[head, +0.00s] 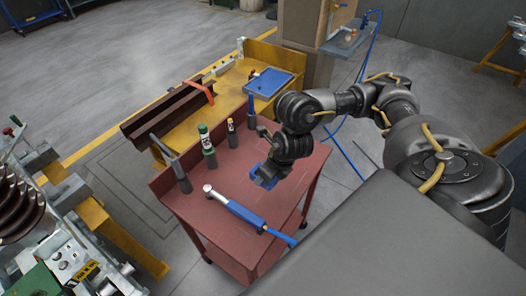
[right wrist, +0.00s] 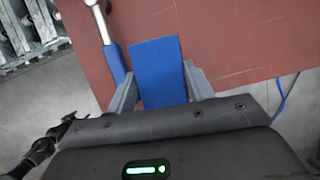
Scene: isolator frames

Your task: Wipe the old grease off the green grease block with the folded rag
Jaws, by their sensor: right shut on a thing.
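My right gripper (head: 268,170) is over the front right part of the red cart top. In the right wrist view, its two grey fingers (right wrist: 159,75) are on both sides of the flat blue folded rag (right wrist: 155,60), shut on it. A small blue patch of the rag (head: 262,178) shows below the gripper in the head view. A green part (head: 38,281) is cut off at the lower left; I cannot tell whether it is the grease block. A dark jointed part, perhaps my left gripper (right wrist: 62,128), shows at the lower left of the right wrist view, its opening unclear.
A yellow bench (head: 226,92) with dark steel beams and a blue tray (head: 268,82) stands behind. Ribbed brown equipment (head: 22,208) stands at left.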

